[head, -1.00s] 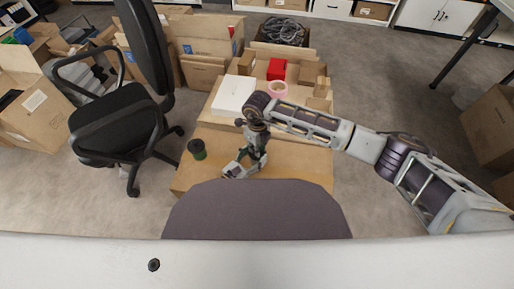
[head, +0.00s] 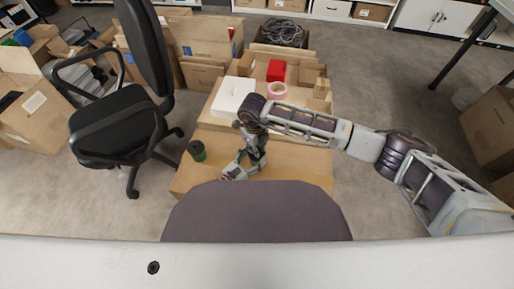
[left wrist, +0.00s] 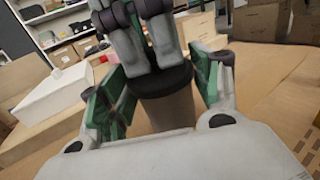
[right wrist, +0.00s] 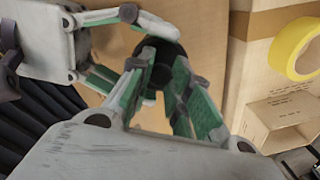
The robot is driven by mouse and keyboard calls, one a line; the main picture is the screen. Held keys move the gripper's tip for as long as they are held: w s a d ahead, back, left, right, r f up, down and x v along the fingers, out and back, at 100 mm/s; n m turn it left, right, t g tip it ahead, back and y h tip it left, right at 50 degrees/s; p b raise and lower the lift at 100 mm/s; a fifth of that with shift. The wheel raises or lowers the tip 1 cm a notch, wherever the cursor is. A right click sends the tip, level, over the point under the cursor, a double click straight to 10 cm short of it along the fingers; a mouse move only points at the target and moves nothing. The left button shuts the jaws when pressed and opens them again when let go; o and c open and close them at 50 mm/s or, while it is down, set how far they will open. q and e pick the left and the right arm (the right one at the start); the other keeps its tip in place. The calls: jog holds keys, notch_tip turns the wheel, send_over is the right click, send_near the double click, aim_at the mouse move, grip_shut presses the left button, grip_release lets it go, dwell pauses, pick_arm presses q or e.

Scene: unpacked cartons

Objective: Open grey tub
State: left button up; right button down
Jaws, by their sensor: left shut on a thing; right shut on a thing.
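The grey tub (left wrist: 168,112) stands in the left wrist view with a black lid (left wrist: 178,80) on its top. My left gripper (left wrist: 160,95) is shut around the tub's sides, one finger on each side. My right gripper (right wrist: 166,78) comes from above and is shut on the black lid, which also shows in the right wrist view (right wrist: 165,58). In the head view my right gripper (head: 253,150) and my left gripper (head: 236,170) meet over a low carton (head: 295,168). They hide the tub there. I cannot tell whether the lid has turned.
A dark green cup (head: 197,151) stands left of the grippers. A black office chair (head: 125,118) is at left. The carton's right front is clear.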

pick_arm(q)
jog(key=shift+s+a+f+y, duration=0.2)
jog(key=shift+a+f+y, duration=0.1)
jog(key=shift+f, duration=0.4)
jog(key=shift+c, duration=0.2)
pick_arm(e)
jog(key=shift+w+a+r+t, duration=0.1)
jog(key=shift+a+r+t, duration=0.15)
jog(key=shift+r, duration=0.35)
jog(key=shift+w+d, duration=0.1)
jog(key=shift+d, duration=0.05)
jog(key=shift+r, duration=0.15)
pick_arm(q)
jog(key=shift+o, duration=0.2)
pick_arm(e)
jog(key=shift+d+r, duration=0.1)
pick_arm(q)
jog(key=shift+r, duration=0.1)
jog(key=shift+d, duration=0.1)
pick_arm(e)
jog(key=shift+r+g+y, duration=0.1)
jog(key=shift+g+y, duration=0.2)
jog(key=shift+g, duration=0.25)
